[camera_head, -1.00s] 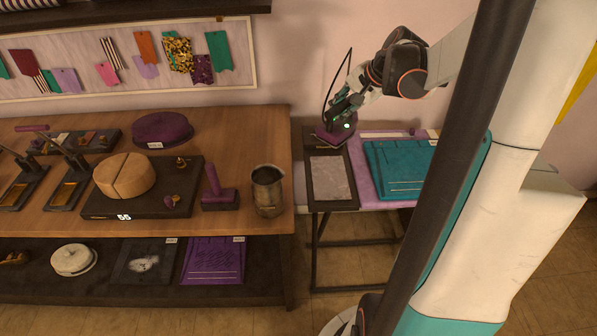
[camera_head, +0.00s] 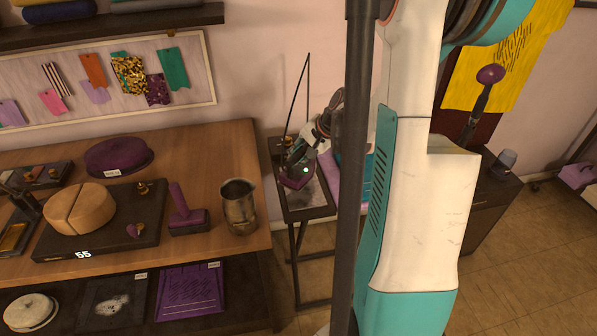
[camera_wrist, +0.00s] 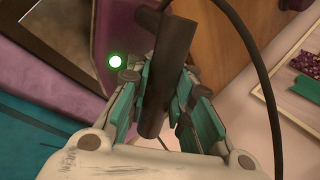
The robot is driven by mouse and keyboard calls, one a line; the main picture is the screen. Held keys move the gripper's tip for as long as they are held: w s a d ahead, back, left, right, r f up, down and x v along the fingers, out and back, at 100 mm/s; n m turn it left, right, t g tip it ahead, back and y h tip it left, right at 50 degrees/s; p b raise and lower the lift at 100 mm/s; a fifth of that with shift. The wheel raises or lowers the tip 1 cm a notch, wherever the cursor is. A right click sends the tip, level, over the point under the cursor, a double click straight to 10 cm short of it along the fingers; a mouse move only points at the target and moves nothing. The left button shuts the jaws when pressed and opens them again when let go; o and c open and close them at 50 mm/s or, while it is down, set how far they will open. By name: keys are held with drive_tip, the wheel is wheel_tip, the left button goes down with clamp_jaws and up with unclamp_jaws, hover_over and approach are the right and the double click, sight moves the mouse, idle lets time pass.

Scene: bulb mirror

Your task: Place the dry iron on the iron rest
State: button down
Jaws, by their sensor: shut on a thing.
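The dry iron (camera_head: 296,180) is purple with a lit green lamp, and a thin black cord arches up behind it. My gripper (camera_head: 303,158) is shut on its dark handle. In the wrist view the handle (camera_wrist: 165,70) lies between the fingers, and the purple body (camera_wrist: 102,35) is beyond it. A dark board with a grey panel, apparently the iron rest (camera_head: 308,212), is on the narrow stand. The iron overlaps the panel in the head view. I cannot tell whether it touches the board.
The wooden bench (camera_head: 232,135) stands to the left, with a metal mug (camera_head: 239,208) and a purple-handled block (camera_head: 186,212) near its right end. A teal cloth (camera_wrist: 30,135) lies beside the board. A dark cabinet (camera_head: 490,200) stands at the right.

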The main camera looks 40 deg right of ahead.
sight(299, 166)
drive_tip(key=shift+f+b, duration=0.8)
drive_tip(key=shift+f, duration=1.65)
drive_tip(key=shift+f, duration=0.2)
drive_tip(key=c, duration=1.4)
unclamp_jaws()
drive_tip(key=shift+r, duration=0.1)
drive_tip(key=shift+s+r, duration=0.1)
drive_tip(key=shift+r, duration=0.15)
drive_tip(key=p+v, duration=0.3)
drive_tip(key=v, duration=0.8)
drive_tip(key=shift+s+d+r+p, duration=0.1)
drive_tip(key=shift+s+r+p, duration=0.05)
drive_tip(key=shift+r+p, duration=0.2)
